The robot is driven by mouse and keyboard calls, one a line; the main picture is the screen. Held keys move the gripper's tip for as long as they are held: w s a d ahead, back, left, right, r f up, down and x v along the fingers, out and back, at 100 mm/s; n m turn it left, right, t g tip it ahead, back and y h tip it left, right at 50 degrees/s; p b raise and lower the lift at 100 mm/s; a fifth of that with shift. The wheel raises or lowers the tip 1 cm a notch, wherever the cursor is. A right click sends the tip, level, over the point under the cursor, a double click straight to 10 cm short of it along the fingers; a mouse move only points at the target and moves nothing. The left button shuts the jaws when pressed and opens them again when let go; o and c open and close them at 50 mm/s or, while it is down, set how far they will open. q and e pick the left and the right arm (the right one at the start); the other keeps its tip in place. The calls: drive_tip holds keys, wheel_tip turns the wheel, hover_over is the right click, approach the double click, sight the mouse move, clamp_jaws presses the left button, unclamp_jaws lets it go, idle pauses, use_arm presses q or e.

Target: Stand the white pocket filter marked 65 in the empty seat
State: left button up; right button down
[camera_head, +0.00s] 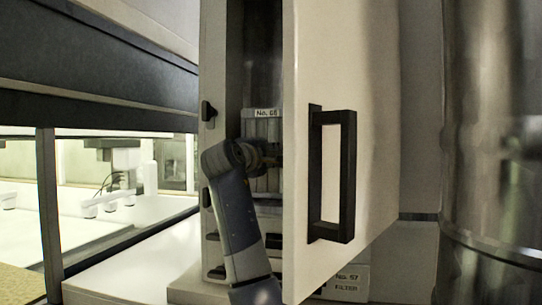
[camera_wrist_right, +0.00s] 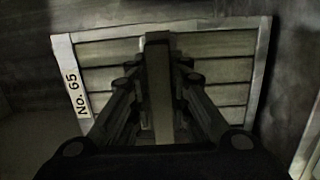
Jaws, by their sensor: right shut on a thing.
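The white pocket filter (camera_head: 262,128) has a pale frame with slats, and a label at its top that looks like "No. 65". It is upright inside the narrow opening of a tall pale cabinet. My right gripper (camera_head: 274,158) reaches into the opening in front of it. In the right wrist view the filter (camera_wrist_right: 215,72) fills the middle, its label clearly reading "No. 65". The gripper's two fingers (camera_wrist_right: 160,95) are shut on an upright bar at the filter's middle. The seat is hidden behind the filter and arm; I cannot tell whether the filter touches it. My left gripper is out of view.
The cabinet door (camera_head: 375,75) stands open just right of my right arm, with a black handle (camera_head: 350,175). A box labelled "No. 67 FILTER" (camera_head: 347,283) sits low behind the door. A large metal cylinder (camera_head: 492,130) is at right. A lit bench (camera_head: 135,275) lies at left.

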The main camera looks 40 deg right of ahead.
drive_tip(key=shift+f, duration=0.3)
idle(0.4)
drive_tip(key=c, duration=1.4)
unclamp_jaws()
drive_tip(key=shift+s, duration=0.1)
drive_tip(key=shift+f, duration=0.15)
drive_tip(key=v, duration=1.2)
